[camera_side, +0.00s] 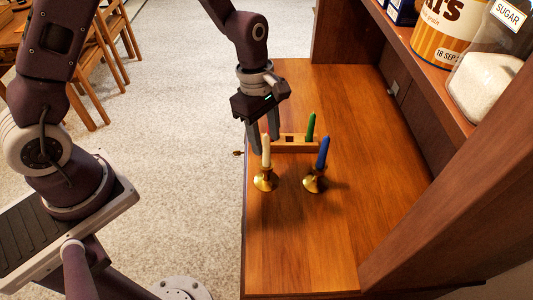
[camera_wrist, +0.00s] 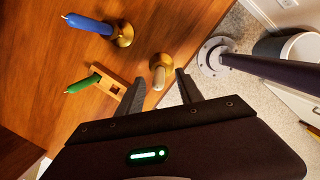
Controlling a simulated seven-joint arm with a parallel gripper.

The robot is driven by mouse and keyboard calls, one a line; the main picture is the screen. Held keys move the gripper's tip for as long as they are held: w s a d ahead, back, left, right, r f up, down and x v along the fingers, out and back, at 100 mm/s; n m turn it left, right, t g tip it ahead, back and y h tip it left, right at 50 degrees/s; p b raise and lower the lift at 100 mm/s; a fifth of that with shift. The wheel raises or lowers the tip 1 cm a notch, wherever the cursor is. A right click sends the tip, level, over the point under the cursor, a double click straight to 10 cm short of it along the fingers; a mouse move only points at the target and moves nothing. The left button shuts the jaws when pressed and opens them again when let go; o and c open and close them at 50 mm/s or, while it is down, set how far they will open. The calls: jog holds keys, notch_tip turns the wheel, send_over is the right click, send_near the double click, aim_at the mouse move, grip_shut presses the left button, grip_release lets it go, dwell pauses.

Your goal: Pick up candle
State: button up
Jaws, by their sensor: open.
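The task names only a candle, and three are in view. A white candle (camera_side: 266,151) stands upright in a brass holder (camera_side: 263,183) on the wooden counter. A blue candle (camera_side: 322,154) stands in a second brass holder (camera_side: 312,184) to its right. A green candle (camera_side: 311,127) stands in the right end of a wooden block (camera_side: 297,149). My gripper (camera_side: 263,143) is open and points down close to the white candle's top. In the wrist view, the white candle (camera_wrist: 159,76) shows between my fingertips (camera_wrist: 161,75); contact cannot be told.
A hutch shelf (camera_side: 430,75) at the right carries a sugar jar (camera_side: 490,85) and an orange-striped canister (camera_side: 444,35). The hutch side panel (camera_side: 450,190) rises at the right front. The counter's front part is clear. Wooden chairs (camera_side: 100,60) stand at the far left.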

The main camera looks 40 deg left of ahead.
aim_at(268, 148)
jog(key=f, duration=0.4)
jog(key=shift+w+d, duration=0.15)
jog(key=shift+d, duration=0.15)
grip_shut()
jog(key=shift+r, duration=0.15)
notch_tip(268, 148, up, 10)
jog(key=shift+f, duration=0.1)
